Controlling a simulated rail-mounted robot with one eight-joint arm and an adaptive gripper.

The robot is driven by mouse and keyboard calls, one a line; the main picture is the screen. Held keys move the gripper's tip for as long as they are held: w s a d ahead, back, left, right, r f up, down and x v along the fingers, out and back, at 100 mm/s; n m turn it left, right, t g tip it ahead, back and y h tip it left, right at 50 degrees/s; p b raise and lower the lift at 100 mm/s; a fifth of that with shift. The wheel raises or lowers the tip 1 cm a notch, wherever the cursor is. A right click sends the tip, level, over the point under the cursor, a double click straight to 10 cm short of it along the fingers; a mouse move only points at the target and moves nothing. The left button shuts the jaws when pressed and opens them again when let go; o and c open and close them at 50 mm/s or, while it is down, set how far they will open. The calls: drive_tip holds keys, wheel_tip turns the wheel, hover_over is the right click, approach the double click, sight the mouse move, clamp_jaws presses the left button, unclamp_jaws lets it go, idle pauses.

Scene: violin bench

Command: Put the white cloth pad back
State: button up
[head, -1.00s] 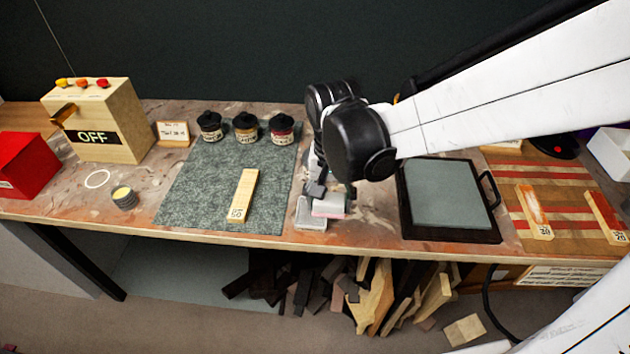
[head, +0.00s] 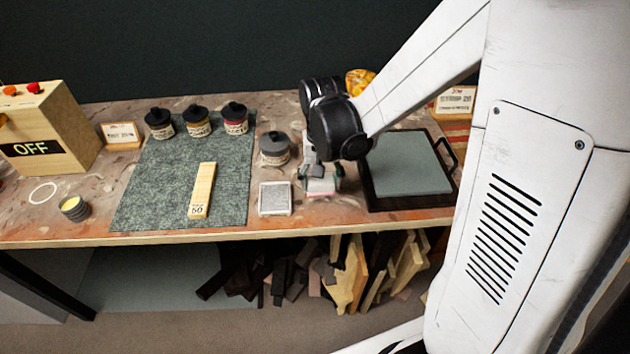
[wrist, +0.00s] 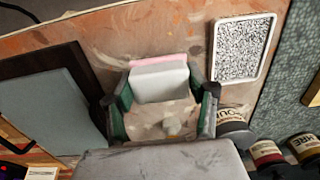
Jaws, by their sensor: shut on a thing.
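My gripper (head: 320,178) points down at the bench between the small white-rimmed tray and the dark-framed grey plate. In the wrist view its two fingers (wrist: 161,104) are shut on the white pad (wrist: 160,84), which has a pink layer along its far edge. The pad (head: 320,187) also shows below the gripper in the head view. I cannot tell whether it touches the bench. The small tray (head: 275,212) with a speckled grey inside lies just left of the pad, apart from it; it also shows in the wrist view (wrist: 243,48).
The dark-framed plate (head: 408,163) is close on the right. A green-grey mat (head: 160,185) on the left bears a wooden strip (head: 202,190) and several jars. The bench's front edge (head: 230,236) is near.

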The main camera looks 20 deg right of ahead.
sight(320, 200)
drive_tip(key=shift+f+b, duration=0.4)
drive_tip(key=shift+f, duration=1.55)
drive_tip(key=shift+f, duration=0.15)
drive_tip(key=o, duration=1.1)
